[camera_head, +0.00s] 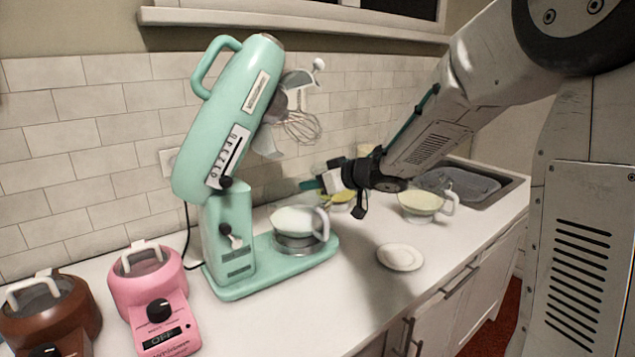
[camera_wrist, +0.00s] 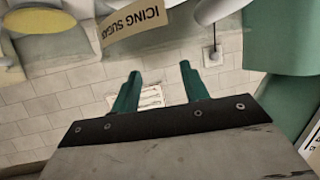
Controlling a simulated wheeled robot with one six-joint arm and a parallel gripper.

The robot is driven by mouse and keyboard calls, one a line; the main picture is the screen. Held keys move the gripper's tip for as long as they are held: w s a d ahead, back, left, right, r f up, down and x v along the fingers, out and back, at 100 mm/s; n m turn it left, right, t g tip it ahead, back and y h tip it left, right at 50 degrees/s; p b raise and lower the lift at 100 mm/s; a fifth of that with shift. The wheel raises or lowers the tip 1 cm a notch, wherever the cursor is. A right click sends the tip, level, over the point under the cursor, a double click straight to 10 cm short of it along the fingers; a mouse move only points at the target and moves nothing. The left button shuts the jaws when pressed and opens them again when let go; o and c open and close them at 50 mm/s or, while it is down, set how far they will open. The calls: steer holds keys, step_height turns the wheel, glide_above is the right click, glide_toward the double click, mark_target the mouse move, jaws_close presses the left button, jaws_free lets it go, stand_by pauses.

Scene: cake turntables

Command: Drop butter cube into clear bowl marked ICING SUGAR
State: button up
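My gripper (camera_head: 310,185) hangs behind the mixer bowl's right side, against the wall. In the wrist view its two green fingers (camera_wrist: 160,74) are spread, with nothing visible held between them. A cream label reading ICING SUGAR (camera_wrist: 142,20) shows beyond the fingers, at the top of the wrist view, beside clear bowl walls. I cannot tell for certain which bowl it belongs to. A clear bowl with yellow contents (camera_head: 342,197) stands close by the gripper; the label's writing is not readable in the head view. I cannot make out a butter cube in either view.
Right are a clear handled bowl of pale yellow contents (camera_head: 420,203) and a sink (camera_head: 505,188). A white saucer (camera_head: 400,257) lies near the counter's front edge.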

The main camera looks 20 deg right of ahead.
steer(key=v, duration=0.8)
steer(key=d+f+m+h, duration=0.25)
steer(key=d+h, duration=0.35)
steer(key=d, duration=0.3)
steer(key=s+d+f+m+g+h, duration=0.1)
steer(key=s+d+m+g+h, duration=0.15)
steer(key=s, duration=0.25)
steer(key=s+d+f+m+g+h, duration=0.1)
steer(key=s+g+h, duration=0.15)
steer(key=s, duration=0.35)
steer(key=s+a+g+y, duration=0.2)
steer(key=s+a, duration=0.5)
steer(key=s, duration=0.5)
steer(key=s+a+g+y, duration=0.2)
steer(key=s+a, duration=0.5)
steer(key=s, duration=0.5)
steer(key=shift+s+a+g+y, duration=0.15)
steer(key=shift+a+g+y, duration=0.2)
steer(key=shift+g, duration=0.45)
